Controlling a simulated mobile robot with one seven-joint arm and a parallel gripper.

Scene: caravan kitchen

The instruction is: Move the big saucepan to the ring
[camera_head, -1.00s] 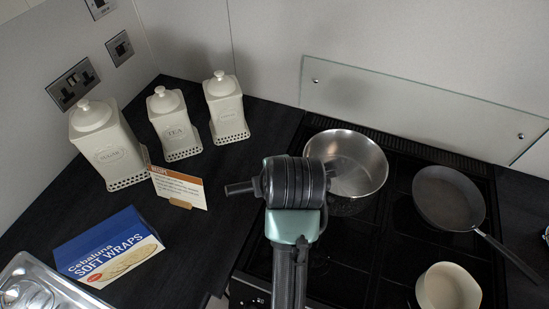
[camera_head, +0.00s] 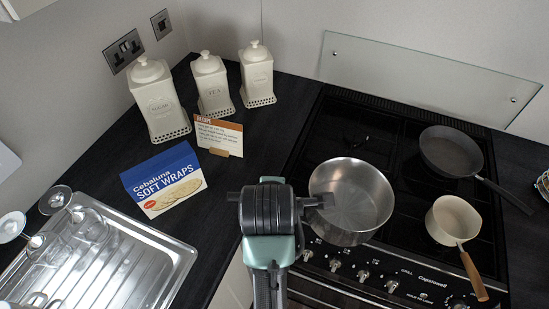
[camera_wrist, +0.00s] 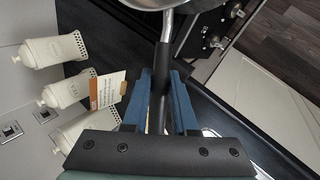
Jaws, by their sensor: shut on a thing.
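The big saucepan (camera_head: 352,195) is shiny steel and empty. It is level over the front left of the black hob (camera_head: 318,137), its near side overlapping the knob panel in the head view. I cannot tell whether it touches the hob. My gripper (camera_wrist: 157,92) is shut on the saucepan's dark handle (camera_wrist: 161,65), which runs between the blue fingers in the wrist view. The pan's rim shows at the top there. In the head view my arm hides most of the handle. The back left ring area (camera_head: 362,142) is bare; the front left ring is hidden beneath the pan.
A dark frying pan (camera_head: 450,150) sits back right on the hob. A cream small pan (camera_head: 453,220) is front right, its wooden handle jutting forward. Canisters (camera_head: 212,88), a recipe card (camera_head: 218,134), a wraps box (camera_head: 163,182) and a sink (camera_head: 130,265) are left. A glass splashback (camera_head: 425,80) stands behind.

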